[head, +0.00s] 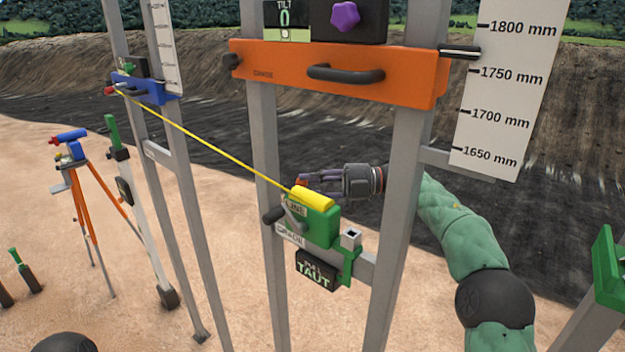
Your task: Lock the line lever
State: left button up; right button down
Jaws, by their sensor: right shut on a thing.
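A green line unit (322,230) marked "LINE" sits on the lower crossbar of the near grey frame. A yellow bar (312,198) lies along its top, and a black-knobbed lever (274,214) sticks out to its left. A taut yellow line (200,141) runs from the unit to the far frame. My right gripper (306,182) is shut at the back of the yellow bar; the bar partly hides the fingertips, so their exact contact is hard to see. A black display (317,270) below reads "TAUT". My left gripper is not in view.
An orange crossbar (335,75) with a black handle spans the near frame above my gripper. A millimetre scale board (507,85) stands right. A blue crossbar (145,88) is on the far frame. An orange-legged tripod (88,195) stands left on sandy ground.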

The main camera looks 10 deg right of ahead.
jog(key=shift+r, duration=0.1)
dwell(0.3)
jog(key=c, duration=1.2)
grip_release()
jog(key=s+d, duration=0.2)
jog(key=d, duration=0.9)
jog(key=shift+d+r, duration=0.15)
jog(key=shift+d, duration=0.2)
